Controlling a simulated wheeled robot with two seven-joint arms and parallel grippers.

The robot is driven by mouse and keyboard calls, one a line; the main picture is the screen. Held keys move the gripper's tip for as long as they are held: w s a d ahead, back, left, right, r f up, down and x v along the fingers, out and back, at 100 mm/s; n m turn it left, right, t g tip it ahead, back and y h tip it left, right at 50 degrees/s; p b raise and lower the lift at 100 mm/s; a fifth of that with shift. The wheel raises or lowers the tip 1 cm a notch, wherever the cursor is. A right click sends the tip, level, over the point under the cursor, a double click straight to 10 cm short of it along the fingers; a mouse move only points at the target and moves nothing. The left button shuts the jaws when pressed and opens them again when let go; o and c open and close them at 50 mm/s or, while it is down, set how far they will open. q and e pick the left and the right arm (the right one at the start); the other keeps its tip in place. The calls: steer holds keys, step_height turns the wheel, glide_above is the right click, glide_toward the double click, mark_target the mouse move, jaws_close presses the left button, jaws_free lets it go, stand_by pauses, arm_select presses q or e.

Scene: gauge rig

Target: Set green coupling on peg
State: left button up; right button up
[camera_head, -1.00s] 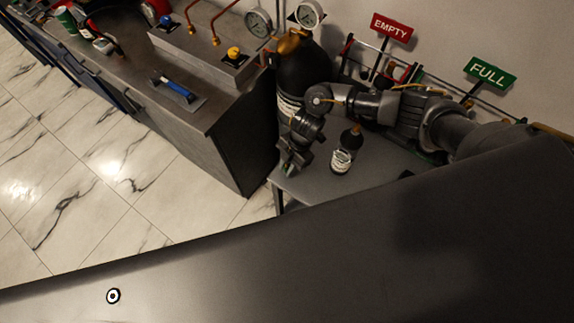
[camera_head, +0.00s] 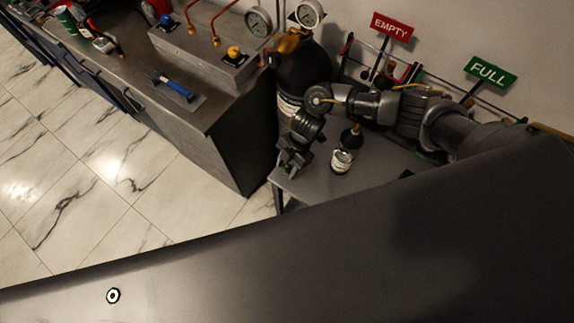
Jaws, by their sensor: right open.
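My right gripper (camera_head: 287,171) is at the left end of a small grey side table (camera_head: 318,185), pointing down, with its jaws open. It is to the left of a dark bottle with a white label (camera_head: 342,160). I cannot make out a green coupling or a peg in this view; the area at the fingertips is small and dark. My left gripper is not in view.
A dark gas cylinder (camera_head: 303,75) stands behind my right wrist. A grey workbench (camera_head: 215,105) on the left carries a blue-handled trowel (camera_head: 178,90), a valve block (camera_head: 205,47) and a green can (camera_head: 65,20). EMPTY (camera_head: 392,28) and FULL (camera_head: 489,72) signs stand behind my right arm.

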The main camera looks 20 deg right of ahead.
steer(key=shift+o, duration=1.4)
steer(key=shift+r, duration=0.1)
steer(key=b+v, duration=0.1)
steer(key=v, duration=0.9)
steer(key=shift+r+b, duration=0.3)
steer(key=shift+w, duration=0.1)
